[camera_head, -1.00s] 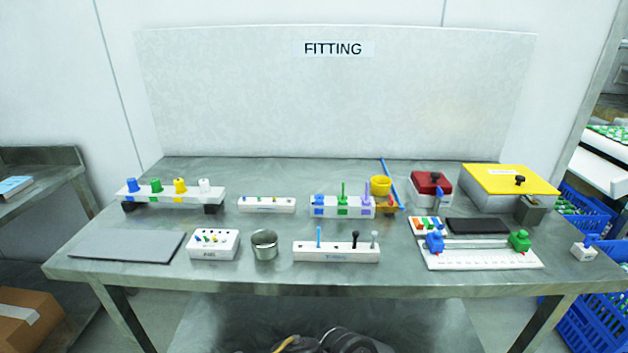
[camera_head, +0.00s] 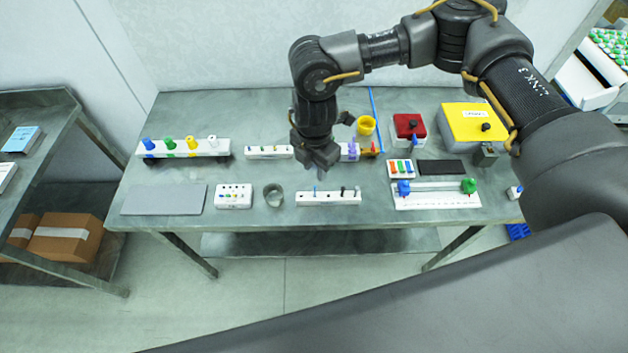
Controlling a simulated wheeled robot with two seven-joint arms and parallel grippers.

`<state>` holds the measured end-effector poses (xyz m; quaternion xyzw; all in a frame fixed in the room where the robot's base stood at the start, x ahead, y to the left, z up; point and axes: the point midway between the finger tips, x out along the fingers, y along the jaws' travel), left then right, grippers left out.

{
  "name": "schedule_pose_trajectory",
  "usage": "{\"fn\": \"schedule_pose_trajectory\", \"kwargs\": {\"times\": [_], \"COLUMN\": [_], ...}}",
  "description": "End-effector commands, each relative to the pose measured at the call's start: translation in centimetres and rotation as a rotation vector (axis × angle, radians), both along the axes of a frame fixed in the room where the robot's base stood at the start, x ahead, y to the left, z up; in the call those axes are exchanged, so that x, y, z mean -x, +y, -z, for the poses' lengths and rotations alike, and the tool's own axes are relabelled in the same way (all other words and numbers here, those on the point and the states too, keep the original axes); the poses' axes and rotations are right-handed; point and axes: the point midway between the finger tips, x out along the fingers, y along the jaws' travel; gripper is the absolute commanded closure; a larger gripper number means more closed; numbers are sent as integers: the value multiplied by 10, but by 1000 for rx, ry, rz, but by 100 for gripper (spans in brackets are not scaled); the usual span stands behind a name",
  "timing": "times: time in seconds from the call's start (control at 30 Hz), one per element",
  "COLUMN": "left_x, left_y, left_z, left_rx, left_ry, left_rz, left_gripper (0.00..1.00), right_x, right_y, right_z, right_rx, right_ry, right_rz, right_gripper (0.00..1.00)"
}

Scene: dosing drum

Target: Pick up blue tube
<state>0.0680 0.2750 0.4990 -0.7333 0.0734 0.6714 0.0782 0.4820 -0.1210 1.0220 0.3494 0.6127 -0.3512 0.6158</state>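A long thin blue tube (camera_head: 376,118) leans upright at the back of the bench, beside a yellow cup (camera_head: 366,125). A short blue peg (camera_head: 314,191) stands in the white front block (camera_head: 330,199), left of a black and a grey one. My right gripper (camera_head: 321,173) points down over the middle of the bench, behind the front block and left of the long tube. It appears apart from both blue pieces. Its fingers are small and dark, so their opening is unclear. It hides much of the rack with blue, green and purple parts. My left gripper is out of view.
To the right are a red box (camera_head: 409,126), a yellow-topped box (camera_head: 480,124), a black pad (camera_head: 440,167) and a white ruled fixture (camera_head: 436,201). A metal cup (camera_head: 273,196), white button box (camera_head: 234,196), grey mat (camera_head: 163,199) and coloured-knob rack (camera_head: 183,149) stand left.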

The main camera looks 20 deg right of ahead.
Motion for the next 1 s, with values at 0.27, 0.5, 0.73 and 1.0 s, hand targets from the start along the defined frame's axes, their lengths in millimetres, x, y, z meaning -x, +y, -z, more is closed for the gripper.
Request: {"fn": "schedule_pose_trajectory", "kwargs": {"times": [0.27, 0.5, 0.73, 1.0], "left_x": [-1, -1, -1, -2], "left_y": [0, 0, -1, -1], "left_z": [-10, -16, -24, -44], "left_rx": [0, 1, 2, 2], "left_ry": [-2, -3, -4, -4], "left_rz": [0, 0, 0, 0], "left_gripper": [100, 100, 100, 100], "right_x": [1, 1, 2, 2], "right_y": [0, 0, -1, -3], "right_z": [28, 55, 62, 100], "right_rx": [0, -4, -2, -3], "right_ry": [4, 3, 5, 5], "right_rz": [1, 0, 2, 1], "right_gripper": [67, 67, 67, 67]}}
